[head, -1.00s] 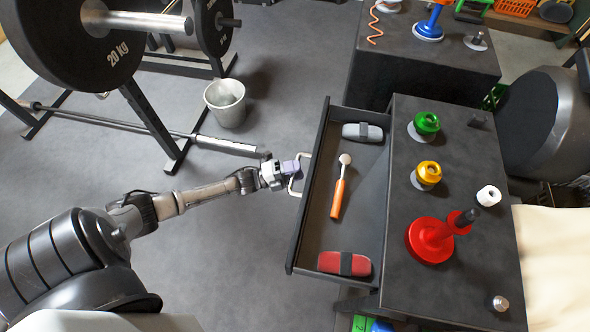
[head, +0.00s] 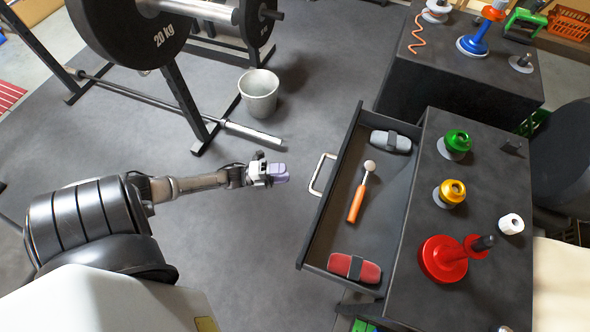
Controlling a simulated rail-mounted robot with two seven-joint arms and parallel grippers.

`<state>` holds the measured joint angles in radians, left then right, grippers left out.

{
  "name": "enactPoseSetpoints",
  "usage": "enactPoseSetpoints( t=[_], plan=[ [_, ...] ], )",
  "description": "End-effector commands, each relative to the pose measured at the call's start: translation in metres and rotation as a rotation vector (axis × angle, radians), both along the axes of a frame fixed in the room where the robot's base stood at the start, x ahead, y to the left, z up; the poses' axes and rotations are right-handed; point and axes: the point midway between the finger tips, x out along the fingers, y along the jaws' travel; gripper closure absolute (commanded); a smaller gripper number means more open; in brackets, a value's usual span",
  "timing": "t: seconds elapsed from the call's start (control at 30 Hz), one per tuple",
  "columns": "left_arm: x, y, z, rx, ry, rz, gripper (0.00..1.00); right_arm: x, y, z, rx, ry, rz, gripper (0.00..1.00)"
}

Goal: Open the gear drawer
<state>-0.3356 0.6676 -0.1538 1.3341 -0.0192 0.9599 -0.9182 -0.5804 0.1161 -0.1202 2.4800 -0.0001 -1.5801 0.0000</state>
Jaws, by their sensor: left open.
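The gear drawer (head: 318,228) is pulled out to the left from the dark cabinet (head: 465,285). Its pale bar handle (head: 319,174) is on the left front face. Inside lie a grey case with a dark band (head: 390,142), an orange-handled tool with a round pale head (head: 358,200) and a red case with a dark band (head: 354,268). My left gripper (head: 280,173) is open and empty, left of the handle with a visible gap between them. My right gripper is not in view.
On the cabinet stand green (head: 456,143), yellow (head: 450,192) and red (head: 446,258) weighted pieces and a white roll (head: 511,224). A barbell rack (head: 185,95) and a grey bucket (head: 259,92) are at the upper left.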

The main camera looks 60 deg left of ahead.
Motion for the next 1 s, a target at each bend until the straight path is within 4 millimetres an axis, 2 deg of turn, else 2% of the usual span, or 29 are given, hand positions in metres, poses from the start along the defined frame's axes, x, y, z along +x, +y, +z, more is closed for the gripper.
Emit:
enactPoseSetpoints(
  t=[0.27,1.0],
  plan=[
    [-0.015,0.009,-0.003,0.001,0.001,0.0,0.58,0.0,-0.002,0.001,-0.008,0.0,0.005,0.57],
    [-0.015,0.009,-0.003,-0.008,0.005,-0.002,0.58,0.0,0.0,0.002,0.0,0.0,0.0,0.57]
  ],
)
